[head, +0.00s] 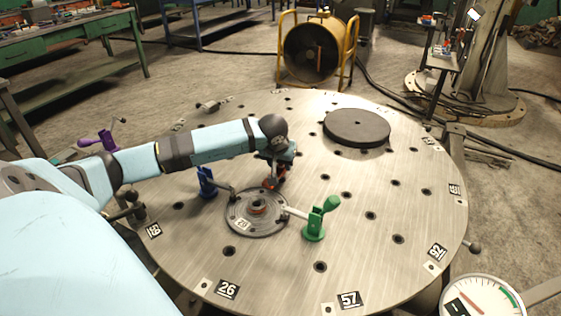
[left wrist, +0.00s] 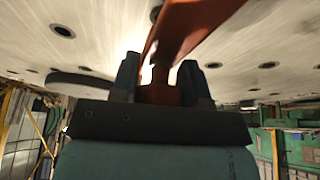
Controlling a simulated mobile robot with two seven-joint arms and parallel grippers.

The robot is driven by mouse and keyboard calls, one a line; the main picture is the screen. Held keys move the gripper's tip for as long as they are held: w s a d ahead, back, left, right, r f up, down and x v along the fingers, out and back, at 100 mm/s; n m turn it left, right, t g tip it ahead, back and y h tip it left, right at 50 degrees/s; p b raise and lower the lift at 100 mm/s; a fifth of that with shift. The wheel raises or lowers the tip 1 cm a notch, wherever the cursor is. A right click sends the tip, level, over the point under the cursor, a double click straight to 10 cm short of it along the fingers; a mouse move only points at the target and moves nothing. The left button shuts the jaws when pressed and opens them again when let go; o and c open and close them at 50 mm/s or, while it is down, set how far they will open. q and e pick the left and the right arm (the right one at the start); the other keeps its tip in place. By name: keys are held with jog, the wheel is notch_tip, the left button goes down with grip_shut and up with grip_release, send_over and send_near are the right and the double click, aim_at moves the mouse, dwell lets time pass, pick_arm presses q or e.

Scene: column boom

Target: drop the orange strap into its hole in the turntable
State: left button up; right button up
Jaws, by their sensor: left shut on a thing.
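The turntable (head: 400,270) is a large round metal plate with dark holes and number labels. My left gripper (head: 272,178) is above the plate, just behind the grey central disc (head: 240,220). It is shut on the orange strap (head: 271,184), of which only a small part shows in the head view. In the left wrist view the orange strap (left wrist: 188,30) rises between the two fingers of the gripper (left wrist: 160,85). Whether its lower end touches the plate cannot be told. My right gripper is not in view.
A blue clamp (head: 207,183) stands left of the central disc and a green clamp (head: 318,222) right of it. A purple clamp (head: 105,139) is at the left rim. A dark round disc (head: 357,127) lies at the back. The plate's right side is mostly clear.

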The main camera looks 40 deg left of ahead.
aim_at(278, 168)
pick_arm(q)
jog(key=shift+f+b, duration=0.45)
jog(key=shift+f, duration=0.1)
jog(key=shift+s+a+f+b, duration=0.1)
jog(key=shift+s+f+b, duration=0.1)
jog(key=shift+f+b, duration=0.5)
jog(key=shift+s+f+b, duration=0.1)
jog(key=shift+f+b, duration=0.3)
jog(key=shift+f, duration=0.15)
jog(key=o, duration=0.6)
jog(key=shift+o, duration=0.3)
jog(key=shift+s, duration=0.1)
jog(key=shift+r, duration=0.15)
